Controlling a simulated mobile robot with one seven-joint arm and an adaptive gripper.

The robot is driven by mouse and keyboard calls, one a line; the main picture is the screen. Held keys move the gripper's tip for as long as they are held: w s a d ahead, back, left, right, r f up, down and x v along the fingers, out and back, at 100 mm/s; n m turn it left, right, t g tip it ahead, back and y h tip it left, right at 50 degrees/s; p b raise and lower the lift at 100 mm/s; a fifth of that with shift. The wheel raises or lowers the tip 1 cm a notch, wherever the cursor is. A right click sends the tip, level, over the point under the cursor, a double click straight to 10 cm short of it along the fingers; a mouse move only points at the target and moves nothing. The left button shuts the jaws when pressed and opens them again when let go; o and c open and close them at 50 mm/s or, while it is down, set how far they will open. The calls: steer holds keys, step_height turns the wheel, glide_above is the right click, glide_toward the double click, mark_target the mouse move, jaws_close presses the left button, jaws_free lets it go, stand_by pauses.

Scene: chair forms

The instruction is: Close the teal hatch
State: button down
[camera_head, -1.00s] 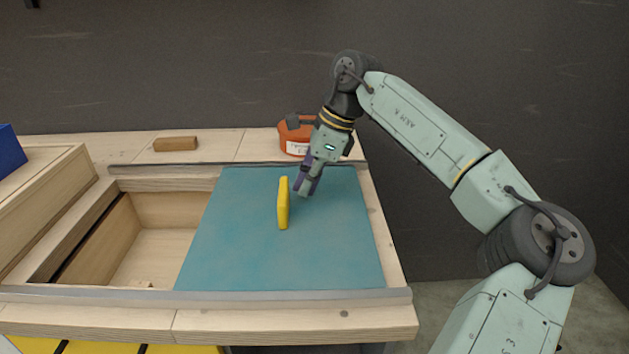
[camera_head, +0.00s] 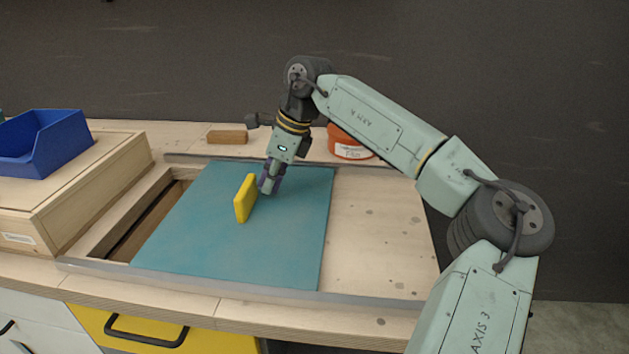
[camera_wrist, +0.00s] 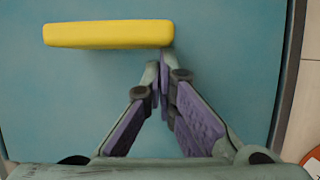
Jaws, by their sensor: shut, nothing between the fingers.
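The teal hatch (camera_head: 285,240) is a flat panel lying between two metal rails on the wooden bench. It covers most of the opening; a narrow dark strip of the opening (camera_head: 145,225) shows at its left. A yellow upright handle (camera_head: 245,198) stands on the hatch; it also shows in the wrist view (camera_wrist: 108,34). My gripper (camera_head: 267,188) is shut and empty, pointing down just right of the handle. In the wrist view the fingertips (camera_wrist: 163,75) are close to the handle's right end; I cannot tell whether they touch it.
A wooden box (camera_head: 95,195) carrying a blue bin (camera_head: 45,145) stands at the left. Behind the far rail are a wooden block (camera_head: 227,137) and an orange container (camera_head: 348,143). The bench top right of the hatch (camera_head: 375,235) is bare.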

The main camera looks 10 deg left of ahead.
steer(key=a+p, duration=0.2)
steer(key=a, duration=1.1)
steer(key=shift+a, duration=0.15)
